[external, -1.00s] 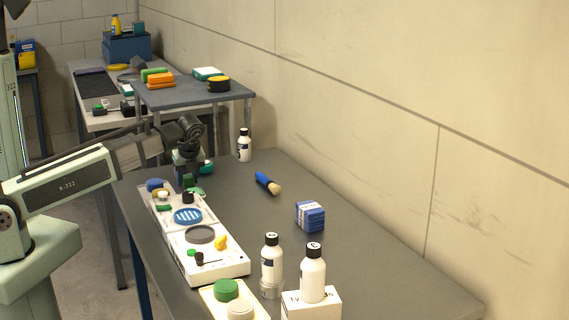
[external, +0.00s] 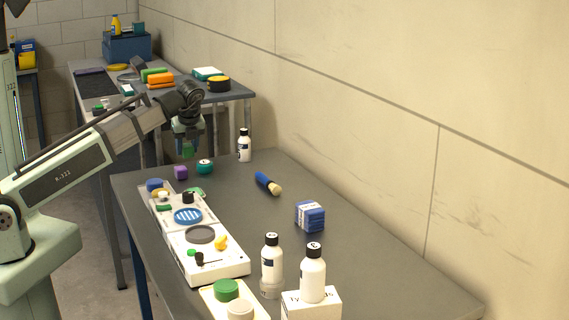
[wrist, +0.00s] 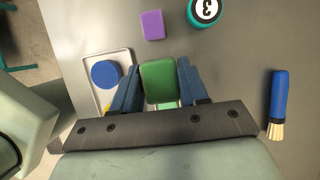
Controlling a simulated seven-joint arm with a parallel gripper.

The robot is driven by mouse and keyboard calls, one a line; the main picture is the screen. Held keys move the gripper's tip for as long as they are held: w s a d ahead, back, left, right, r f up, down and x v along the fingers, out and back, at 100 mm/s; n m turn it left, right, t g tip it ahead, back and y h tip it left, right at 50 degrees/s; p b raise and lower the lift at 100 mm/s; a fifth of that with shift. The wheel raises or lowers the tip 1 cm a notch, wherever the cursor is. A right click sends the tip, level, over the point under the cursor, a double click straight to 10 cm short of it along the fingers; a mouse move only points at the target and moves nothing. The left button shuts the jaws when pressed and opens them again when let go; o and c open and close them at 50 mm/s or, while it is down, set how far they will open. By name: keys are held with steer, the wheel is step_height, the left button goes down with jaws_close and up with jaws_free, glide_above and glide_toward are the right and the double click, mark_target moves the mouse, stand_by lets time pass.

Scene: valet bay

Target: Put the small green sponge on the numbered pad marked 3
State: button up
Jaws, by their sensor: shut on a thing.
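My gripper (external: 187,150) is above the far end of the near table in the external view. It is shut on the small green sponge (external: 187,151). In the wrist view the sponge (wrist: 159,82) sits between the blue fingers of my gripper (wrist: 160,78). A round teal pad (wrist: 205,10) with a 3 on its black and white top is at the top edge of the wrist view, partly cut off. In the external view the teal pad (external: 204,166) stands on the table, just right of and below the held sponge.
A purple block (external: 181,172) stands left of the pad. A white tray (external: 212,270) of small items runs along the table's left side. Bare table lies between.

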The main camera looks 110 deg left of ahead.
step_height(320, 180, up, 4)
glide_above(203, 161)
steer(key=w+d, duration=0.1)
steer(key=d, duration=0.1)
steer(key=a, duration=0.1)
steer(key=shift+a+f, duration=0.1)
steer(key=shift+f, duration=5)
steer(key=shift+f, duration=0.1)
steer(key=o, duration=1)
steer(key=v, duration=1.2)
